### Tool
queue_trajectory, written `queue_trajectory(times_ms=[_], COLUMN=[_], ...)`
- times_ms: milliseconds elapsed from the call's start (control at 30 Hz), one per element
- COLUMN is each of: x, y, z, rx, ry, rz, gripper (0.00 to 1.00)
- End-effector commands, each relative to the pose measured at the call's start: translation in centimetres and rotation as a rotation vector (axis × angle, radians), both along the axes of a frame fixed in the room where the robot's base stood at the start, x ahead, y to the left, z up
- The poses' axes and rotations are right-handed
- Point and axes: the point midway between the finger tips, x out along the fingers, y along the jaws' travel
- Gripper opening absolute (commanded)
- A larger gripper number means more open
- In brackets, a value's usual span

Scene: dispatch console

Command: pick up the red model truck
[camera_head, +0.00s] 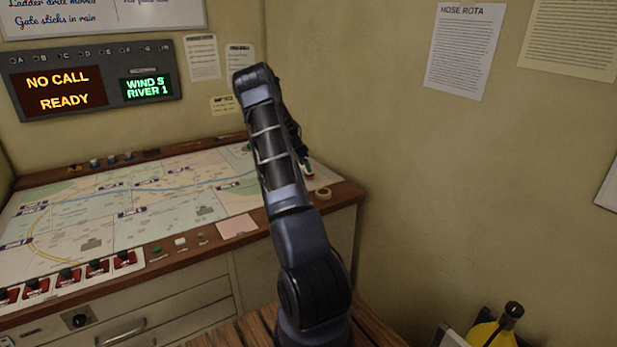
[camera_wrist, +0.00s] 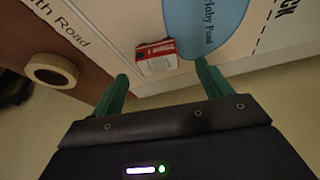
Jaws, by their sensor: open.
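The red model truck (camera_wrist: 157,56), a small red and white block shape, sits on the pale map surface in the wrist view, touching or close to the edge of a blue pond shape. My gripper (camera_wrist: 162,72) is open, with its two green fingers apart. The truck appears beyond and between the fingertips. I cannot tell how far the fingertips are above the map. In the head view my arm reaches to the console's far right corner and hides most of the gripper, and I cannot make out the truck clearly there.
A roll of tape (camera_wrist: 52,70) lies on the brown wooden border left of the truck; it also shows in the head view (camera_head: 323,193). Walls stand close behind and right of the console. A pink note (camera_head: 237,227) and red switches (camera_head: 97,268) lie along the front.

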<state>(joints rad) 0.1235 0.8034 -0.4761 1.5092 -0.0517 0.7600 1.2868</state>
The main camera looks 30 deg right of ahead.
Motion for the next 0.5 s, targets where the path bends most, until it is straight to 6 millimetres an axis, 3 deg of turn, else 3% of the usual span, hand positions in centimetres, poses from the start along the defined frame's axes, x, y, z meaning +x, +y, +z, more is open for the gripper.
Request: queue_trajectory(times_ms=[500], x=[-0.5], y=[-2.1], z=[-4.7], rx=[0.0], ry=[0.001], rz=[0.0], gripper=[0.78])
